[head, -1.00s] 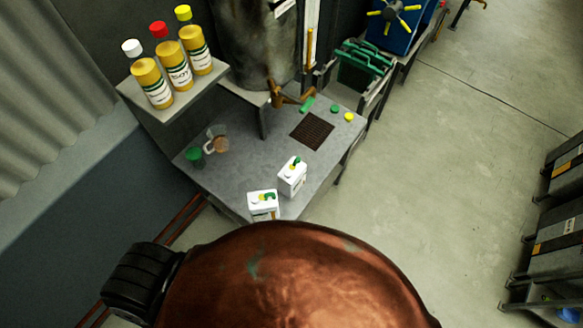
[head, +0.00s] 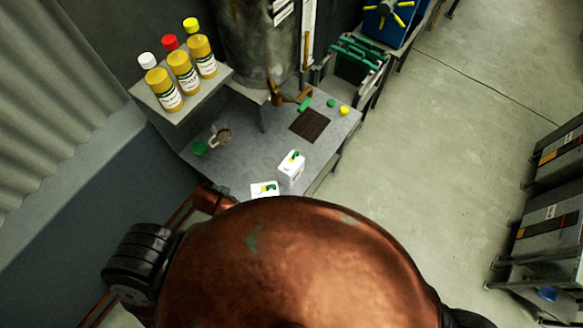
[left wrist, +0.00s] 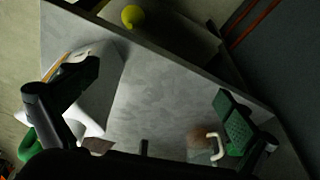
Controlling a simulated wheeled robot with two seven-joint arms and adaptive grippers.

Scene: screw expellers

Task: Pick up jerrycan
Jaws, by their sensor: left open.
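Two white jerrycans with green and yellow tops stand on the grey worktable (head: 240,165). One jerrycan (head: 291,170) is near the table's right edge; the other jerrycan (head: 264,188) is nearer me, partly hidden by my copper-coloured body. In the left wrist view, my left gripper (left wrist: 158,98) is open, its fingers wide apart over the table. A white body, apparently a jerrycan (left wrist: 100,98), is partly covered by the left-hand finger. A yellow round part (left wrist: 132,16) shows at the top; I cannot tell what it belongs to. My right gripper is out of view.
A clear jug (head: 219,135) and a green cup (head: 199,148) stand at the table's left. A shelf (head: 205,97) holds three yellow bottles. A dark grate (head: 309,125) and small coloured caps lie at the back right. Open floor (head: 420,170) lies right of the table.

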